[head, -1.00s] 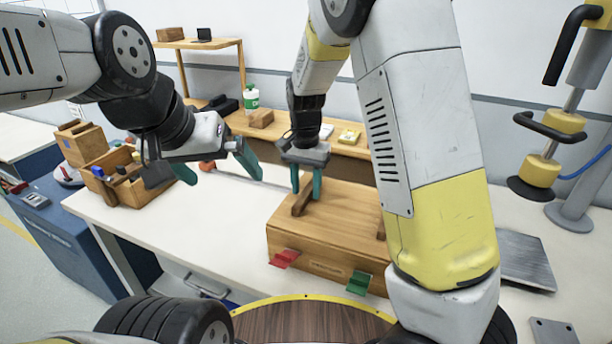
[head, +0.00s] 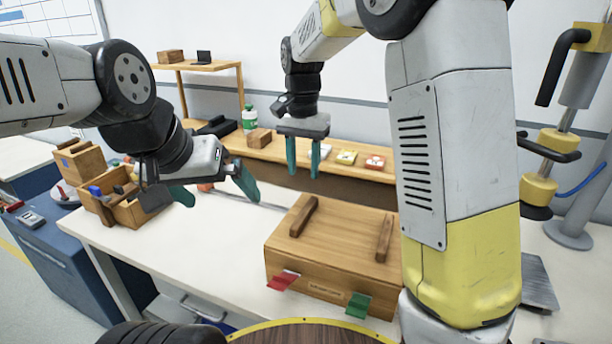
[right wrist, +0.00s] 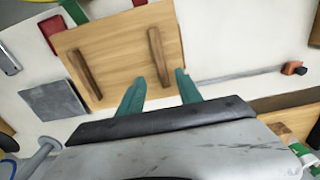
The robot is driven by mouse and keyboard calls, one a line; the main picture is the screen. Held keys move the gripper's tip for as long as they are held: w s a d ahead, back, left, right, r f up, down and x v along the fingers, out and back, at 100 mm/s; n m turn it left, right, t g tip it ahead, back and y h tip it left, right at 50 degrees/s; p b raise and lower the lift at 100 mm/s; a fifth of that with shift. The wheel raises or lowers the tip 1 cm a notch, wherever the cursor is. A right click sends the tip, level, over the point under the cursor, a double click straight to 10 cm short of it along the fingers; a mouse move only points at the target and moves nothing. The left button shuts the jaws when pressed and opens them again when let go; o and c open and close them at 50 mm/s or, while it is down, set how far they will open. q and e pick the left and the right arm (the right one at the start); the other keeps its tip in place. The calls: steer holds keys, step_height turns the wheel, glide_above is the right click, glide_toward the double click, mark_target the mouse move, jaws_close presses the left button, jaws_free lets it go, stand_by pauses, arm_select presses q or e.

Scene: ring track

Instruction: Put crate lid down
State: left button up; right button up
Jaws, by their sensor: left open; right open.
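The wooden crate (head: 320,280) stands on the white workbench with its lid (head: 338,240) lying flat on top. The lid has two dark wooden bars as handles, a left one (head: 303,216) and a right one (head: 384,238). The lid also shows in the right wrist view (right wrist: 122,55) with both bars. My right gripper (head: 303,172) is open and empty, above and behind the lid, apart from it. My left gripper (head: 222,198) is open and empty over the bench, left of the crate.
A red tab (head: 283,280) and a green tab (head: 358,304) are at the crate's front. A wooden tool box (head: 125,208) stands at the left. A shelf (head: 270,152) behind holds a bottle (head: 249,118) and small boxes. A grey plate (head: 538,283) lies at right.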

steer(key=s+d+r+n+t+y, duration=0.1)
steer(key=s+d+r+n+t, duration=0.1)
steer(key=s+d, duration=0.5)
steer(key=s+d+r+n+t+y, duration=0.1)
steer(key=s+d+r+n+t, duration=0.2)
steer(key=s+d, duration=0.4)
steer(key=s+t, duration=0.1)
steer(key=s, duration=0.5)
steer(key=shift+s+d+r, duration=0.15)
steer(key=shift+r, duration=0.1)
